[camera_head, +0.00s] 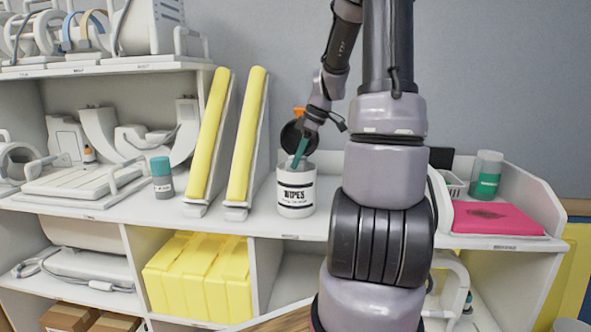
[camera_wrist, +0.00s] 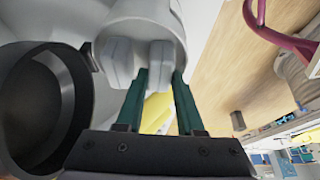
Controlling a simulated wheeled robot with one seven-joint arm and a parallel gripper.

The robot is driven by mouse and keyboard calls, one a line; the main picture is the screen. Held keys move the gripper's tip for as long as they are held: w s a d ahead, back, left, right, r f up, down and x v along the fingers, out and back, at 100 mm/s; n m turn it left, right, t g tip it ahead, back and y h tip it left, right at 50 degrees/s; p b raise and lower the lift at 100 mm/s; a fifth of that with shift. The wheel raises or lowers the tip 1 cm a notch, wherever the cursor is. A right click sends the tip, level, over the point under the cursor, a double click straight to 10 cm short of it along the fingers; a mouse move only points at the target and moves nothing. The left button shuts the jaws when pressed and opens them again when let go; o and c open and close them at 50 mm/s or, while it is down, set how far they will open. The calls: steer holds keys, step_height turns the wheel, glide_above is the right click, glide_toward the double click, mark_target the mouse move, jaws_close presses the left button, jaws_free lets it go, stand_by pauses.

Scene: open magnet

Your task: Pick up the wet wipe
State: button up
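The white canister labelled WIPES (camera_head: 296,192) stands upright on the shelf in the head view. Its black lid (camera_head: 292,138) is flipped open. My gripper (camera_head: 299,156) points down with its teal fingers at the canister's mouth. In the wrist view, the gripper (camera_wrist: 161,78) has its two fingers apart, with the tips at the rim of the canister (camera_wrist: 150,15). A white folded wet wipe (camera_wrist: 162,60) shows in the mouth, between or just beyond the fingertips; I cannot tell if they touch it. The open lid (camera_wrist: 40,105) is beside the left finger.
Two yellow-padded wedges (camera_head: 245,140) stand left of the canister, and a teal-capped bottle (camera_head: 161,178) stands farther left. A pink pad (camera_head: 495,218), a clear teal-labelled container (camera_head: 486,176) and a white basket (camera_head: 452,184) are to the right, past my arm.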

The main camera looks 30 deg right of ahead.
jaws_close()
steer(key=shift+r, duration=0.1)
step_height(320, 180, up, 10)
stand_by(0.3)
